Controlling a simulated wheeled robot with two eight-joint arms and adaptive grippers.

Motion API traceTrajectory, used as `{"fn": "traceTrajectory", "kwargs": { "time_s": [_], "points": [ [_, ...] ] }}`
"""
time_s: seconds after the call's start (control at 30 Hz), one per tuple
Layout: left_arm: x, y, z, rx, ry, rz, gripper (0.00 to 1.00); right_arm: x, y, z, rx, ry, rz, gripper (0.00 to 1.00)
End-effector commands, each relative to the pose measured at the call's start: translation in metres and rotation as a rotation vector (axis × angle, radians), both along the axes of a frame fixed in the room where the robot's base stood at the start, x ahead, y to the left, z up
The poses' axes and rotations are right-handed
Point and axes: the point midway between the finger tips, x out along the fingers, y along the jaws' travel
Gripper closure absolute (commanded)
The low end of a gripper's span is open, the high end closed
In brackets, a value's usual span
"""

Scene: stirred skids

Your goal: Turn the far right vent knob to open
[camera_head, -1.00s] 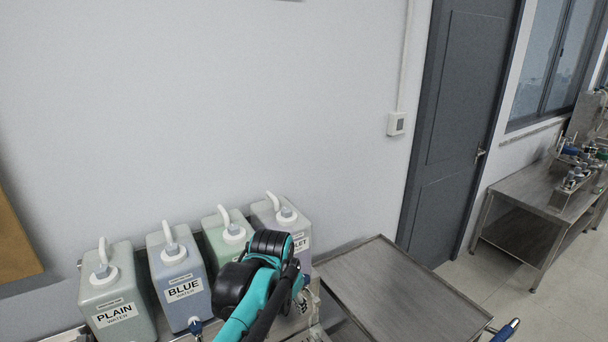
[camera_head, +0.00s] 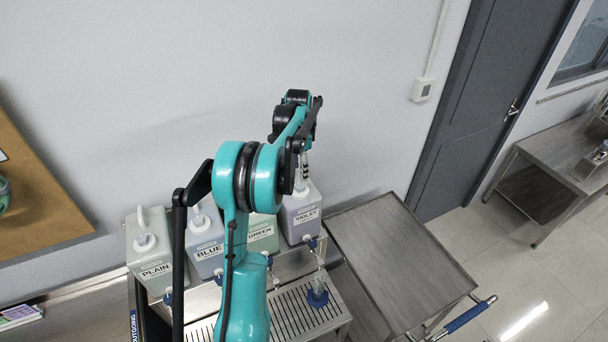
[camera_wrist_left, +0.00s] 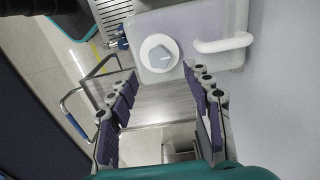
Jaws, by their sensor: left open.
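The violet water container (camera_head: 304,214) is the far right one in the row. In the left wrist view its pale top (camera_wrist_left: 195,25) shows a round white vent cap with a grey knob (camera_wrist_left: 158,54) and a white curved handle (camera_wrist_left: 222,44). My left gripper (camera_head: 304,168) points down above this container in the head view. In the wrist view its open, empty fingers (camera_wrist_left: 160,78) stand on either side below the knob and do not visibly touch it. In the head view the knob is hidden behind the gripper. My right gripper is not in view.
Plain (camera_head: 153,254), blue (camera_head: 206,240) and green (camera_head: 264,232) containers stand left of the violet one, partly behind my arm. A slatted tray (camera_head: 290,318) with a blue-based vessel (camera_head: 317,294) lies in front. A bare metal cart (camera_head: 400,255) is at the right. The wall is close behind.

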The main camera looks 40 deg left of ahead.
Motion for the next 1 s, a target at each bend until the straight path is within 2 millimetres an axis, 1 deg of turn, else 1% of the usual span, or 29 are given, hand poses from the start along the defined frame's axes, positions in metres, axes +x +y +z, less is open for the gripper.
{"fn": "traceTrajectory", "kwargs": {
  "time_s": [0.03, 0.2, 0.3, 0.4, 0.5, 0.73, 0.77, 0.8, 0.87, 0.9, 0.93, 1.0],
  "points": [
    [0.0, 0.0, -0.008, 0.0, 0.0, 0.0, 0.5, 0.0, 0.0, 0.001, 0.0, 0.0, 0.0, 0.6],
    [0.0, -0.001, -0.037, 0.0, -0.001, 0.0, 0.5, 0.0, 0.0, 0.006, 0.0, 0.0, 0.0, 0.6],
    [0.0, -0.001, -0.05, 0.0, -0.001, 0.0, 0.5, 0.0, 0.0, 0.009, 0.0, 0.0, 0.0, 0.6],
    [0.0, -0.001, -0.06, 0.0, -0.001, 0.001, 0.5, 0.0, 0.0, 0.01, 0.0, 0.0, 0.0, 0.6],
    [0.0, -0.001, -0.064, 0.0, -0.001, 0.001, 0.5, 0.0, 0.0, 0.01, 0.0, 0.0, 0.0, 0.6],
    [0.0, -0.001, -0.065, 0.0, -0.001, 0.001, 0.5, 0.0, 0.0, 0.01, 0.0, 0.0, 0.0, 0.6],
    [0.0, -0.001, -0.065, 0.0, -0.001, 0.001, 0.55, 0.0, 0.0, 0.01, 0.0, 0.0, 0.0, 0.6],
    [0.0, -0.001, -0.065, 0.0, -0.001, 0.001, 0.66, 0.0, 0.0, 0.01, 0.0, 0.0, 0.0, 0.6],
    [0.0, -0.001, -0.065, 0.0, -0.001, 0.001, 0.81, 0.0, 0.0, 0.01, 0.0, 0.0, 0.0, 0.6],
    [0.0, -0.001, -0.065, 0.0, -0.001, 0.001, 0.92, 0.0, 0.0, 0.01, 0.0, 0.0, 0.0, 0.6],
    [0.0, -0.001, -0.065, 0.0, -0.001, 0.001, 1.0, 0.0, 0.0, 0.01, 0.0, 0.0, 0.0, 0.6],
    [0.0, -0.001, -0.065, 0.001, -0.002, 0.001, 1.0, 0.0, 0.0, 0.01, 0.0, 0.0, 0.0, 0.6]
  ]
}}
